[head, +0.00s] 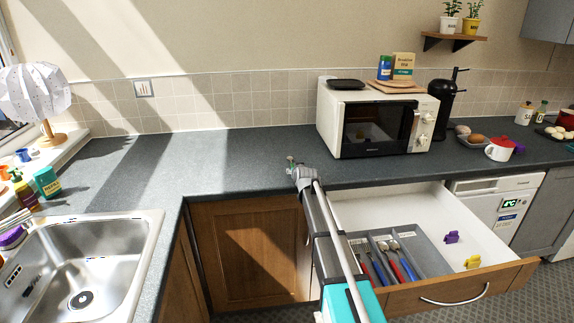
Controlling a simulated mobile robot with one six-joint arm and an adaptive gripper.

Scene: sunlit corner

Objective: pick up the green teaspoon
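I cannot make out a green teaspoon for certain in the head view. The open drawer (345,208) holds a grey cutlery tray (437,262) with blue-handled and red-handled cutlery (396,262) in its compartments. My arm crosses in front of the drawer's left side and hides part of the tray. My gripper (291,161) is above the worktop near its front edge, beyond and to the left of the tray. A small greenish patch shows at its tip, too small to identify. Whether its fingers are open or shut does not show.
A purple clip (451,237) and a yellow clip (472,262) lie in the drawer, right of the tray. A microwave (372,123) stands on the worktop (230,155), which is clear to its left. A sink (85,265) is at left.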

